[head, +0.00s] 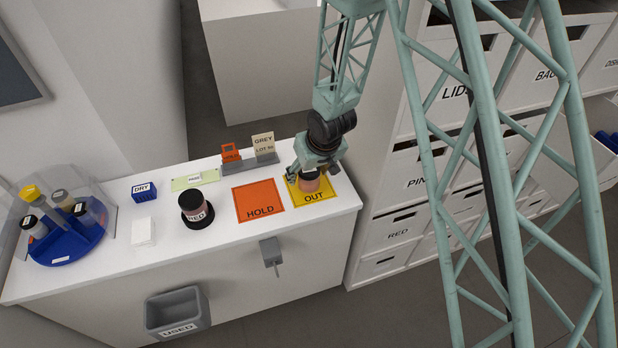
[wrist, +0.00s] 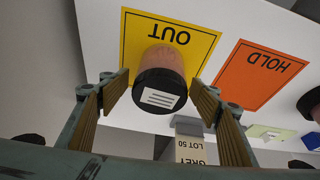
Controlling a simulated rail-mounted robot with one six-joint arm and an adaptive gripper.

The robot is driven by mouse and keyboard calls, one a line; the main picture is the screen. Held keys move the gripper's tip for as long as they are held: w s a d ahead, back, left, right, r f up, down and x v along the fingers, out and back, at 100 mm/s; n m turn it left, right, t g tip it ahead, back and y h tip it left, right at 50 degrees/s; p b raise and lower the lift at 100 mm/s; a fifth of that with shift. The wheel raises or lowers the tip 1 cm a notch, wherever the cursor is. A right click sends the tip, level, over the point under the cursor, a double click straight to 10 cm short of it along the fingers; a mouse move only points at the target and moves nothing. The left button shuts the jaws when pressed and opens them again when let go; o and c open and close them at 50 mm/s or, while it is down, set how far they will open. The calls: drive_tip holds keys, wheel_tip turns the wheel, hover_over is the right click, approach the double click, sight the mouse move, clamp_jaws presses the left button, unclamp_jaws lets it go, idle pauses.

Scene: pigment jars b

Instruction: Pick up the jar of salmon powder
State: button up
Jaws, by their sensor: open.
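The jar of salmon powder (head: 310,183) stands on the yellow OUT mat (head: 325,194) at the right end of the white counter. In the wrist view its salmon body (wrist: 170,58) shows behind a black lid (wrist: 158,92) with a white striped label. My gripper (head: 307,175) is over the jar, and hides part of it in the head view. In the wrist view my gripper (wrist: 161,92) is open, with one finger to each side of the jar. Small gaps seem to show between the fingers and the lid, and nothing is held.
The orange HOLD mat (head: 258,200) beside it is empty. A jar labelled RED (head: 195,208) stands further left. A GREY LOT 50 sign (head: 264,146) and an orange sign (head: 230,153) stand behind. A blue carousel (head: 65,242) with several jars is at far left.

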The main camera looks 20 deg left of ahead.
sight(310, 171)
drive_tip(key=c, duration=1)
drive_tip(key=shift+r+p, duration=0.7)
drive_tip(key=shift+r, duration=1.1)
drive_tip(key=shift+s+d+b, duration=0.45)
drive_tip(key=shift+s+d, duration=0.1)
drive_tip(key=shift+s, duration=0.2)
drive_tip(key=s+d, duration=0.2)
drive_tip(key=s, duration=0.1)
drive_tip(key=s+d+r+b, duration=0.1)
drive_tip(key=s+d, duration=0.2)
drive_tip(key=s, duration=0.1)
drive_tip(key=s+d+b, duration=0.1)
drive_tip(key=s+d, duration=0.2)
drive_tip(key=s, duration=0.1)
drive_tip(key=shift+s+d+r, duration=0.15)
drive_tip(key=shift+s+r, duration=0.05)
drive_tip(key=shift+s, duration=0.05)
